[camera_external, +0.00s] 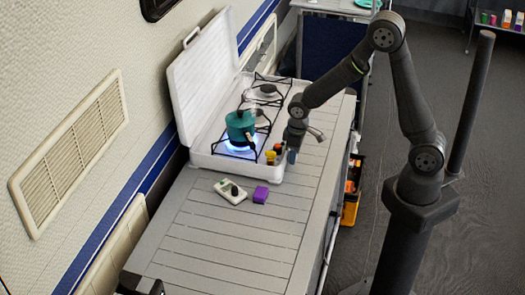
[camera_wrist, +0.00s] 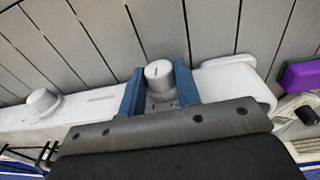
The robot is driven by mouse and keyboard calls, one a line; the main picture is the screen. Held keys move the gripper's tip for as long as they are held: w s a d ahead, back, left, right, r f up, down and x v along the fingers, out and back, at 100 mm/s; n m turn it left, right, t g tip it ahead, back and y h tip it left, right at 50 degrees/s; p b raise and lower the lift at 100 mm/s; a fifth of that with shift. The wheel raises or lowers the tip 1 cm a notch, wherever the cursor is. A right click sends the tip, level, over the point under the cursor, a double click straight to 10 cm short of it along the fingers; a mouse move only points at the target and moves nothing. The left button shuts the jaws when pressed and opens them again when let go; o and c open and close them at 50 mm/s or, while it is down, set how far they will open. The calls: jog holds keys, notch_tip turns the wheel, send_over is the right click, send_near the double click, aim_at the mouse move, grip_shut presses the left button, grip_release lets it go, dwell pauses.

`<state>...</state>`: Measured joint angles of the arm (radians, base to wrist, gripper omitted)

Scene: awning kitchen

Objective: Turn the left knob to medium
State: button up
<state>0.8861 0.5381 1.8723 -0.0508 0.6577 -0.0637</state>
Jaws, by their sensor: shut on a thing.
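The white camping stove (camera_external: 205,158) stands open on the slatted counter. Its left knob (camera_wrist: 158,76) is pale grey, round, with a dark line on its face, and shows in the wrist view. My gripper (camera_wrist: 160,84) has its blue fingers on either side of this knob and is shut on it. In the external view my gripper (camera_external: 291,155) is at the stove's front edge, near the corner, and hides the knob. A second knob (camera_wrist: 42,101) sits further left along the front. A blue flame (camera_external: 236,147) burns under the teal pot (camera_external: 240,124).
Small yellow and red containers (camera_external: 271,157) stand on the stove close to my gripper. A purple block (camera_external: 261,195) and a white-green item with a dark top (camera_external: 230,190) lie on the counter beside the stove. The counter's near part (camera_external: 225,255) is clear.

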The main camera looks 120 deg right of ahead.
jog(key=shift+a+g+h, duration=0.15)
jog(key=shift+g+h, duration=0.25)
jog(key=shift+w+g+h, duration=0.15)
jog(key=shift+g+h, duration=0.45)
jog(key=shift+g, duration=0.1)
jog(key=o, duration=1.8)
jog(key=shift+d+v, duration=0.1)
jog(key=shift+v, duration=1.6)
jog(key=shift+d+v, duration=0.15)
jog(key=shift+v, duration=1.6)
